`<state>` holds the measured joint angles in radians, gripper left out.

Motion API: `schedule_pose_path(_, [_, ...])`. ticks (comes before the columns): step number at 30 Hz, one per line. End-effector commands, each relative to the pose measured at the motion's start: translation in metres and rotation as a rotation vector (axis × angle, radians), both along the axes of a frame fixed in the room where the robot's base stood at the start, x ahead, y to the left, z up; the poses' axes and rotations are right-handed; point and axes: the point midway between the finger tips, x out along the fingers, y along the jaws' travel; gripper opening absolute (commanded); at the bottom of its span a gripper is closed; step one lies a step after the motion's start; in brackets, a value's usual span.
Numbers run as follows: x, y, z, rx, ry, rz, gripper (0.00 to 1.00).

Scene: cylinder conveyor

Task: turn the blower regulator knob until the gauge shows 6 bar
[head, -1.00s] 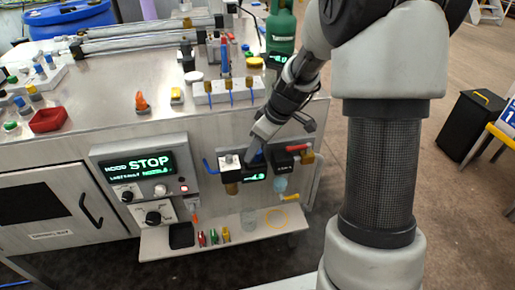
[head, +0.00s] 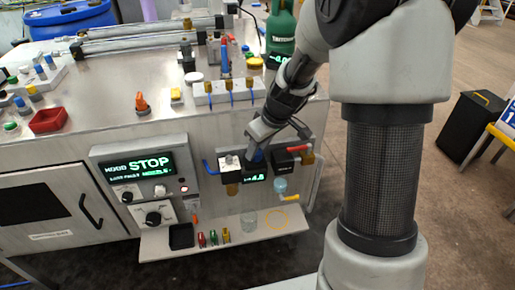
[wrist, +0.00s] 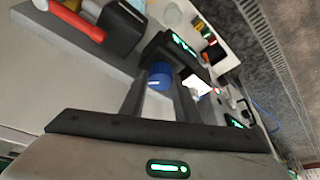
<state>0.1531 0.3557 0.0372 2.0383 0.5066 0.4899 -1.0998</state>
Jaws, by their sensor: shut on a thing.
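The blue blower regulator knob (head: 258,157) sits on top of the black regulator unit on the cabinet's front panel. In the wrist view the blue knob (wrist: 160,75) lies between the two finger ends. My gripper (wrist: 158,85) is shut on it, and in the head view my gripper (head: 256,147) reaches it from above. The green digital gauge (head: 255,178) just below the knob seems to read 4.8, in small digits. In the wrist view the gauge (wrist: 182,43) is tilted and too blurred to read.
A unit with a red lever (head: 297,149) stands close to the right of the knob, and a blue lever (head: 210,167) to the left. A STOP display panel (head: 140,167) is further left. A shelf (head: 185,243) below carries small cylinders and a glass.

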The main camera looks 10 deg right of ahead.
Motion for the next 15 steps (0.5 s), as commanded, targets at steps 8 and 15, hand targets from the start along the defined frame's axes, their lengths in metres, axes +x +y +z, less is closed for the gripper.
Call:
schedule_pose_path(8, [-0.0021, 0.0033, 0.0046, -0.002, 0.003, -0.252, 0.06])
schedule_pose_path(15, [-0.0027, 0.0052, 0.0067, -0.004, 0.004, -0.472, 0.06])
